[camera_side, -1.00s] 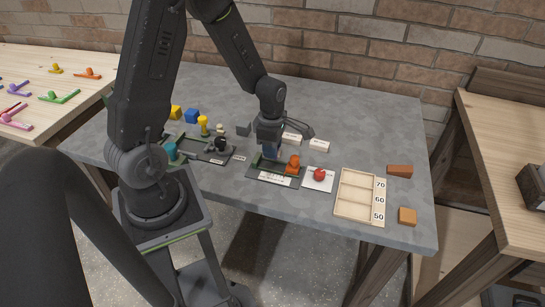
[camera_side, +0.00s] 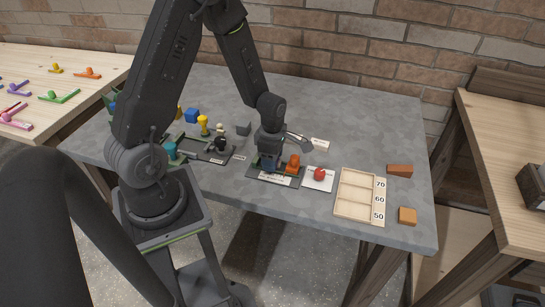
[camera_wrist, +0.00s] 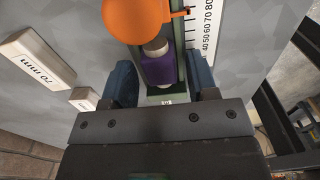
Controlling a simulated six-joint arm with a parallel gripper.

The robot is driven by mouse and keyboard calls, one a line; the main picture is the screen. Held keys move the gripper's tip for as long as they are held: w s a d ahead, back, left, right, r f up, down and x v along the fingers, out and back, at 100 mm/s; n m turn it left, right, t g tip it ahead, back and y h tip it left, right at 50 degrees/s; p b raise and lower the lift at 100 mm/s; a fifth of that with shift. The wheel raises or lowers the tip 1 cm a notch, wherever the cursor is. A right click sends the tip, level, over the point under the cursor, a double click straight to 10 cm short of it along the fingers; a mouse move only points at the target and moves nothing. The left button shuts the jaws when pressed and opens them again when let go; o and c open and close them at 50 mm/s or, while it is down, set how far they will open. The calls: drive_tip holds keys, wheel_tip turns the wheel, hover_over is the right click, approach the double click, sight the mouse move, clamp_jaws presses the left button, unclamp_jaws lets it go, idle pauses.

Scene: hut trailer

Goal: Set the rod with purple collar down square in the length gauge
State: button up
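The rod with the purple collar (camera_wrist: 158,68) lies along the green channel of the length gauge (camera_wrist: 165,98) in the wrist view, with grey metal showing at both ends of the collar. An orange knob (camera_wrist: 137,20) hides part of the gauge beyond it. My gripper (camera_wrist: 164,78) has one blue finger on each side of the rod and channel. A green strip shows between the collar and the right finger, so the fingers look open. In the side view my gripper (camera_side: 268,163) is down at the gauge (camera_side: 280,180), left of the orange part, and hides the rod.
A white label block marked in mm (camera_wrist: 38,58) lies left of the gauge. A red knob on a white card (camera_side: 319,175) stands right of it. Farther right is a wooden tray marked 70, 60, 50 (camera_side: 340,209). A dark fixture (camera_side: 215,158) stands left. The right rear tabletop is clear.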

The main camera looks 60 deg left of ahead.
wheel_tip(320, 180, up, 12)
drive_tip(key=s+d+r+m+t, duration=0.2)
drive_tip(key=s+d+r+m, duration=0.1)
drive_tip(key=m, duration=0.6)
drive_tip(key=s+d+r+m+t, duration=0.1)
drive_tip(key=s+d+r+m, duration=0.3)
drive_tip(key=r+m, duration=0.3)
drive_tip(key=s+d+r+m+t, duration=0.2)
drive_tip(key=s+d+r+m, duration=0.2)
drive_tip(key=m, duration=0.7)
drive_tip(key=shift+s+d+r+t, duration=0.15)
drive_tip(key=shift+d+r, duration=0.3)
drive_tip(key=shift+r, duration=0.1)
drive_tip(key=shift+s+d+r+t, duration=0.1)
drive_tip(key=shift+d+r+t, duration=0.05)
drive_tip(key=shift+d+r, duration=0.35)
drive_tip(key=shift+o, duration=0.3)
drive_tip(key=shift+w+a+r, duration=0.1)
drive_tip(key=shift+w+a, duration=0.05)
